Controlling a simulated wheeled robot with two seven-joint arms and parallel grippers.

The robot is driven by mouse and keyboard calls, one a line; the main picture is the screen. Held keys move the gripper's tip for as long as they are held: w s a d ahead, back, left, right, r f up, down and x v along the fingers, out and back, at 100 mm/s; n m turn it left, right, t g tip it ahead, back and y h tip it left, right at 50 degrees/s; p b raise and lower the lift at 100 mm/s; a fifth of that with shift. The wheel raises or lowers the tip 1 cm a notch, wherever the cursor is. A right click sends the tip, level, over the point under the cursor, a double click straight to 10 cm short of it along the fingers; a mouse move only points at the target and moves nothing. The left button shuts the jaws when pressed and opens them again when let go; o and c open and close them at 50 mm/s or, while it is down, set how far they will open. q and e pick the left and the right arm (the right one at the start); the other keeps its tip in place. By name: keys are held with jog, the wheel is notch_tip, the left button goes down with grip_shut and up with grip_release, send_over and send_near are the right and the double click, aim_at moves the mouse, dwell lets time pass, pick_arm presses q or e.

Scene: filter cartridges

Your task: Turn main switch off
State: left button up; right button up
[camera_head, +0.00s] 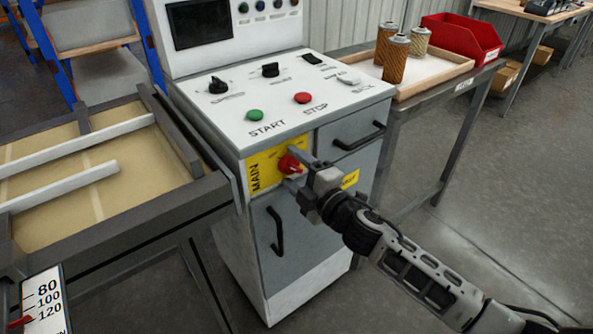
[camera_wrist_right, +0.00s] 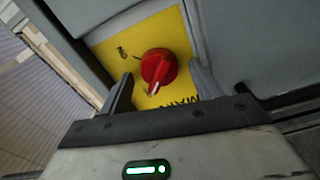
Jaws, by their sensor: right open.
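The main switch (camera_head: 289,164) is a red rotary knob on a yellow plate (camera_head: 262,174) marked MAIN, on the front of the grey control cabinet. My right gripper (camera_head: 297,172) is at the switch, with its fingers apart above and below the knob in the head view. In the right wrist view the red knob (camera_wrist_right: 158,68) shows between and beyond the two open fingertips (camera_wrist_right: 162,86), with a pale pointer mark on it. I cannot tell whether the fingers touch it. My left gripper is not in view.
The cabinet top has a green START button (camera_head: 255,115), a red STOP button (camera_head: 303,98) and black knobs. Door handles (camera_head: 276,232) stick out below and beside the switch. A tray (camera_head: 425,75) with filter cartridges and a red bin (camera_head: 462,38) stand behind right. A conveyor table (camera_head: 95,225) adjoins left.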

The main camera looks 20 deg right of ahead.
jog(key=shift+s, duration=0.1)
pick_arm(q)
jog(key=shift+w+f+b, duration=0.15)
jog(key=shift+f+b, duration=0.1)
jog(key=shift+b, duration=0.65)
pick_arm(e)
jog(key=v, duration=1.5)
jog(key=shift+s, duration=0.35)
jog(key=shift+d+r, duration=0.1)
jog(key=shift+d, duration=0.05)
pick_arm(q)
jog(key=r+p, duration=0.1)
jog(key=p, duration=0.2)
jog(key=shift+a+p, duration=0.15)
jog(key=shift+p, duration=0.15)
pick_arm(e)
jog(key=s+a+f+m+g+h, duration=0.1)
jog(key=s+a+f+m+g, duration=0.2)
jog(key=f+m, duration=0.3)
jog(key=s+a+f+m+g+h, duration=0.1)
jog(key=s+a+f+m+g, duration=0.2)
jog(key=s+f+m, duration=0.3)
jog(key=m, duration=0.5)
jog(key=shift+a+m+h, duration=0.35)
jog(key=shift+m+h, duration=0.05)
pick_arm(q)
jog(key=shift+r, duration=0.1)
